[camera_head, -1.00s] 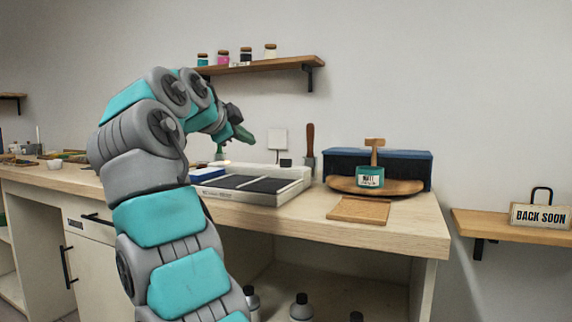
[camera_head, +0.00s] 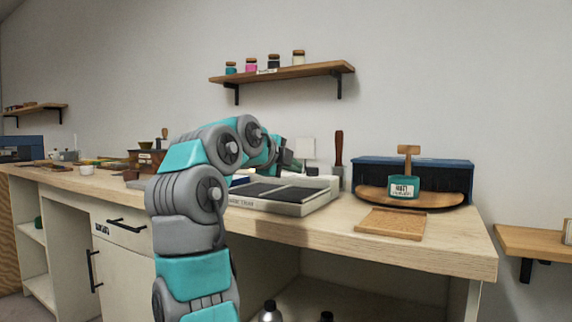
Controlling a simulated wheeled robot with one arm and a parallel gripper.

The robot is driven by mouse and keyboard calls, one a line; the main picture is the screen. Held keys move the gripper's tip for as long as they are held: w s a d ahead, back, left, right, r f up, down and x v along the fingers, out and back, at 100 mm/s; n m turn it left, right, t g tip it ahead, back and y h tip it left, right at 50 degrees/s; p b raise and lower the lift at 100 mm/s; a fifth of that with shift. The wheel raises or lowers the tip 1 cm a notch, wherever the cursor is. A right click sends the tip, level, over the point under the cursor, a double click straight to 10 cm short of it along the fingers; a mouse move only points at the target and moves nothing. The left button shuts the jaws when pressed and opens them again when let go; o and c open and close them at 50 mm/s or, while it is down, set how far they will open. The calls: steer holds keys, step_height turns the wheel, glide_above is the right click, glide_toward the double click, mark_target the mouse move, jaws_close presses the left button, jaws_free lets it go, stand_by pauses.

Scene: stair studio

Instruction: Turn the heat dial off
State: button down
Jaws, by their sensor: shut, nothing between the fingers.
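A low white appliance (camera_head: 318,204) with dark flat top panels sits on the wooden workbench, right of my arm. Small lettering on its front edge is too small to read surely. I cannot make out a heat dial; my arm hides the appliance's left end. My gripper (camera_head: 291,162) is partly hidden behind my wrist, small and dark, above the back left part of the appliance. It looks shut and holds nothing that I can see.
On the workbench (camera_head: 460,241), a blue box (camera_head: 440,171), a teal-labelled jar (camera_head: 403,188) and a flat wooden board (camera_head: 391,224) stand right of the appliance. A brown-handled tool (camera_head: 339,153) stands behind it. A wall shelf (camera_head: 290,72) with small jars hangs above.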

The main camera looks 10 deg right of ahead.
mark_target(314, 170)
steer(key=x, duration=0.5)
steer(key=shift+w+d+r, duration=0.1)
steer(key=shift+d+r, duration=0.05)
steer(key=shift+r, duration=0.1)
steer(key=shift+w+d, duration=0.55)
steer(key=shift+w, duration=0.15)
steer(key=shift+d, duration=0.1)
